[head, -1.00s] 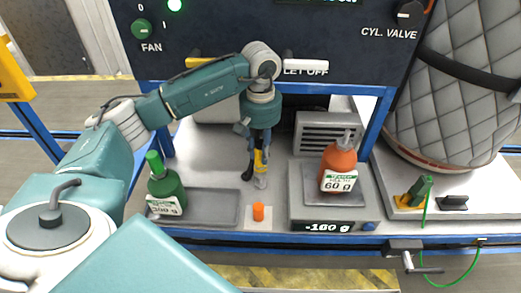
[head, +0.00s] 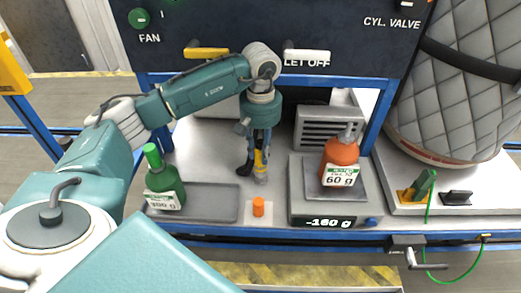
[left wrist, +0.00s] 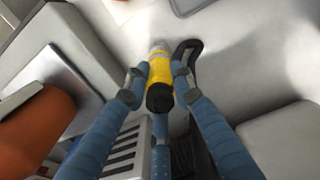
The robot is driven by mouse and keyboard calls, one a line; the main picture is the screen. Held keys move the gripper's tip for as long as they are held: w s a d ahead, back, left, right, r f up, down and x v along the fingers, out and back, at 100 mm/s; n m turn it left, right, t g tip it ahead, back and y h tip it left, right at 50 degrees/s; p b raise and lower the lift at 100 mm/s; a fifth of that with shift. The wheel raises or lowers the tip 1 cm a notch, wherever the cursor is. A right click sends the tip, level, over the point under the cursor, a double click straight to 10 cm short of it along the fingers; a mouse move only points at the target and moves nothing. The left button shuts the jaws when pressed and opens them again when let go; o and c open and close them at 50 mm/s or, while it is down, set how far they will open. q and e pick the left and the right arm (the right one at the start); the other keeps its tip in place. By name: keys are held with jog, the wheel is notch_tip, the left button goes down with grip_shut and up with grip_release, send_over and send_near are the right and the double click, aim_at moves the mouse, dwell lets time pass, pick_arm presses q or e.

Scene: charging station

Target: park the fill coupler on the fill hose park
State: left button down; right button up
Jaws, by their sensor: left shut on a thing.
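My left gripper (head: 259,160) points down over the bench and is shut on the yellow and black fill coupler (head: 260,165). In the left wrist view the coupler (left wrist: 160,80) sits between the blue fingers (left wrist: 157,78), its pale clear end pointing away from the palm. A black curved loop (left wrist: 188,55) is beside it. An orange peg (head: 258,207) stands on a small pale plate at the bench's front, in front of the coupler and apart from it; I cannot tell whether it is the fill hose park. My right gripper is not in view.
An orange bottle (head: 340,160) stands on a scale (head: 300,205) reading -160 g on the right. The control panel (head: 225,20) rises behind. A quilted cylinder (head: 455,85) is at far right.

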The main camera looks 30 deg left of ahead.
pick_arm(q)
jog(key=shift+f+b, duration=0.7)
jog(key=shift+f, duration=0.2)
jog(key=c, duration=1.4)
grip_release()
jog(key=shift+r, duration=0.1)
notch_tip(320, 180, up, 12)
